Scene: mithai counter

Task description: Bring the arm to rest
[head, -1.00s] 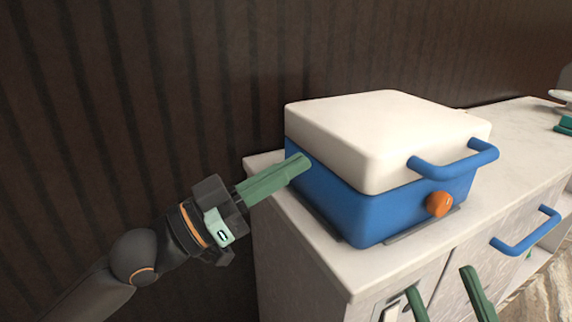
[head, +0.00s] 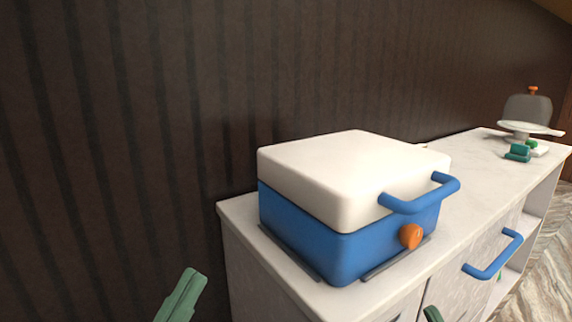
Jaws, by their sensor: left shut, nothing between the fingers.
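My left gripper (head: 180,297) shows at the bottom left edge. Its green fingers are shut together with nothing between them, in front of the dark wall and apart from the counter. The rest of that arm is out of the picture. Only a small green fingertip of my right gripper (head: 432,314) shows at the bottom edge, in front of the counter; its other finger is hidden or out of view.
A blue box (head: 345,246) with a closed white lid (head: 340,170) and blue handle stands on the white counter (head: 470,180). It has an orange knob (head: 411,236). A blue drawer handle (head: 493,256) sticks out in front. A domed stand (head: 527,112) and small green items (head: 517,153) are farther right.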

